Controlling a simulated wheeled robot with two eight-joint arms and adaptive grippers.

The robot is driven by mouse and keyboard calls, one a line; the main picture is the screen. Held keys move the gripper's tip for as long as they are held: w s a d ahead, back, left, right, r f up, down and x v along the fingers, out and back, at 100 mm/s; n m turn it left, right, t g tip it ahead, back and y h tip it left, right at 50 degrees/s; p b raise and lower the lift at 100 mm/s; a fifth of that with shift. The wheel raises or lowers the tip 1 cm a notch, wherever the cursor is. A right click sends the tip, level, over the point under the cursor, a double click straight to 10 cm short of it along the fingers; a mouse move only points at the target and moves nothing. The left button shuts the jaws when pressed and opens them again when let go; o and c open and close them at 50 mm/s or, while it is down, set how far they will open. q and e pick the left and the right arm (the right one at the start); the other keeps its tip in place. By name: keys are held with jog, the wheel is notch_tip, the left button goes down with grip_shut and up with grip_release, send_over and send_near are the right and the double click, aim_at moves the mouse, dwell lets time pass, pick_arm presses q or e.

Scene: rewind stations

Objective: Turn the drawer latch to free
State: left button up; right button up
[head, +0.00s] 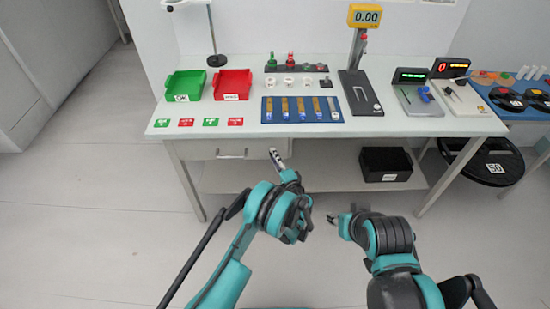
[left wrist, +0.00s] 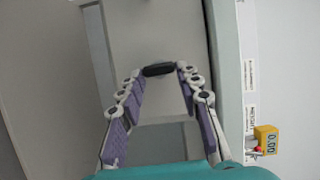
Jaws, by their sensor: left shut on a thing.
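The drawer (head: 225,150) is a pale front under the left part of the bench top and looks closed. My left gripper (head: 276,156) is at the right end of the drawer front, just under the bench edge. In the left wrist view its two purple-padded fingers close in at the tips on a small dark bar, the drawer latch (left wrist: 158,70). The fingertips hide part of the latch, and its exact angle is hard to tell. My right gripper (head: 334,219) is low in front of the bench, away from the drawer; its finger opening does not show clearly.
The bench top (head: 215,142) overhangs the drawer closely. On it are a green bin (head: 184,86), a red bin (head: 232,85), a blue board (head: 302,110) and a yellow display (head: 365,16). A black box (head: 386,164) stands on the lower shelf. Floor in front is clear.

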pick_arm(q)
jog(key=shift+m, duration=0.4)
jog(key=o, duration=1.2)
jog(key=shift+c, duration=0.2)
jog(key=v, duration=0.7)
jog(key=shift+d, duration=0.15)
jog(key=shift+s+f, duration=0.15)
